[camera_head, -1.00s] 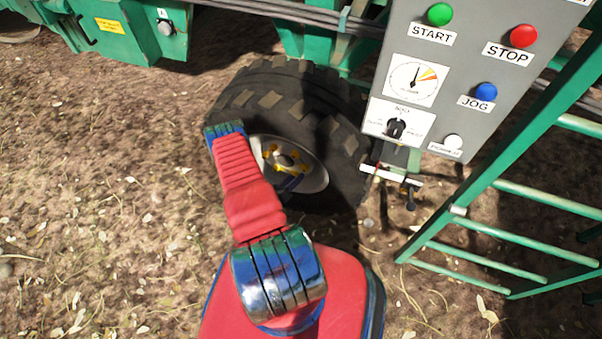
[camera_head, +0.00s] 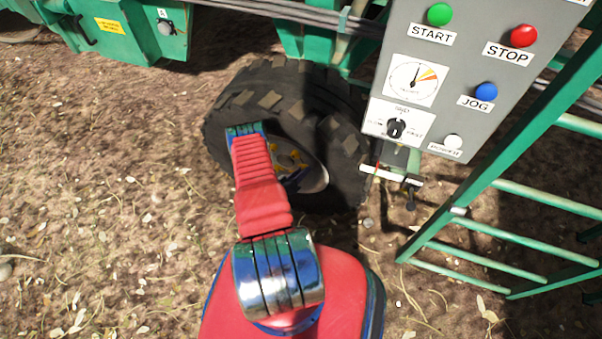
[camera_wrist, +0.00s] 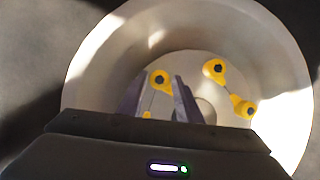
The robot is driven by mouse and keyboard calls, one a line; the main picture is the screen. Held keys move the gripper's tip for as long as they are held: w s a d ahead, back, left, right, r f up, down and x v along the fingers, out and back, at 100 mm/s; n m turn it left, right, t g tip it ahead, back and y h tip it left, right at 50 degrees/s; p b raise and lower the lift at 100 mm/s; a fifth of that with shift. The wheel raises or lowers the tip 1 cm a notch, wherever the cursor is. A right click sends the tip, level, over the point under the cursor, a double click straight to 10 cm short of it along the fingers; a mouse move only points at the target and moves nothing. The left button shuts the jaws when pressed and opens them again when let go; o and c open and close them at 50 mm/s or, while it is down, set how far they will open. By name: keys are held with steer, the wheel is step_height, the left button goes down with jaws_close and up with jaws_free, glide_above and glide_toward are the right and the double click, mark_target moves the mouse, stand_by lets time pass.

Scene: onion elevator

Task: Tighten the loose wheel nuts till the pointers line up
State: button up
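The wheel's pale rim (camera_wrist: 95,85) fills the wrist view, and several dark nuts with yellow pointers sit in it. One yellow pointer (camera_wrist: 160,75) shows between the fingertips of my gripper (camera_wrist: 159,84). Another pointer (camera_wrist: 215,68) is upper right of the fingers, and a third (camera_wrist: 243,107) is farther right; these two angle toward each other. My gripper's dark fingers are apart with a gap between them; whether they touch the nut I cannot tell. In the head view my arm hides part of the hub, with some yellow pointers (camera_head: 295,154) visible.
The thick black tyre (camera_head: 340,130) surrounds the rim. A grey control panel (camera_head: 460,75) with buttons and a gauge hangs at upper right. A green ladder (camera_head: 480,175) stands at the right. Open dirt ground (camera_head: 100,200) lies to the left.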

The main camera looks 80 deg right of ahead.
steer(key=c, duration=0.7)
steer(key=shift+a, duration=0.1)
steer(key=shift+c, duration=0.2)
steer(key=shift+m+t, duration=0.3)
steer(key=m+t, duration=0.3)
steer(key=m, duration=0.2)
steer(key=s+m+t, duration=0.1)
steer(key=m+t, duration=0.1)
steer(key=m, duration=0.1)
steer(key=shift+t, duration=0.3)
stand_by(0.4)
